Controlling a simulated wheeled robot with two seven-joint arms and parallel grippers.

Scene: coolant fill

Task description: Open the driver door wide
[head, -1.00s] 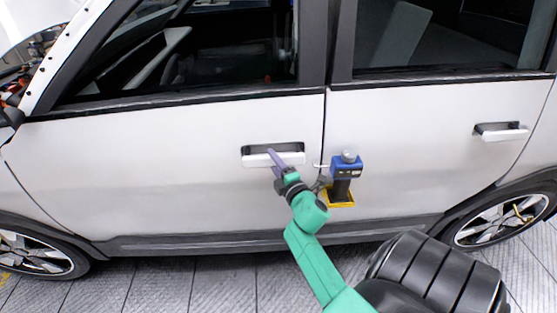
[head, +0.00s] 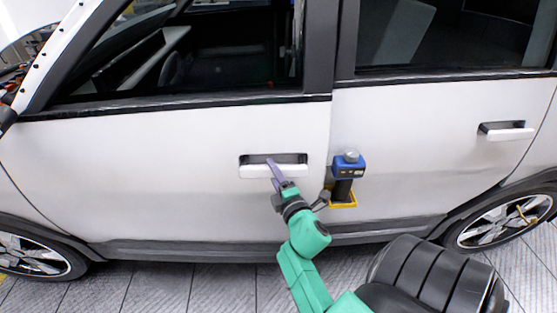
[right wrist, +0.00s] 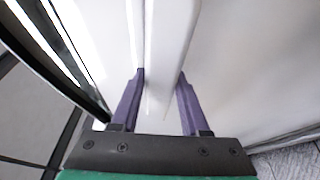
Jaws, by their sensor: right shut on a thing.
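The white driver door (head: 170,185) fills the left and middle of the head view. Its rear edge stands slightly out from the rear door, so it looks just ajar. Its pale handle bar (head: 285,171) lies across a dark recess. My right gripper (head: 271,166) reaches up to this handle, with purple fingers on it. In the right wrist view the handle bar (right wrist: 168,45) runs between the two fingers of the right gripper (right wrist: 161,76), which is shut on it. My left gripper is out of view.
The rear door (head: 430,150) with its own handle (head: 506,132) is to the right. A blue and black device (head: 348,168) on a yellow base is close beside the driver door's rear edge. Grey floor (head: 165,285) lies open in front of the car.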

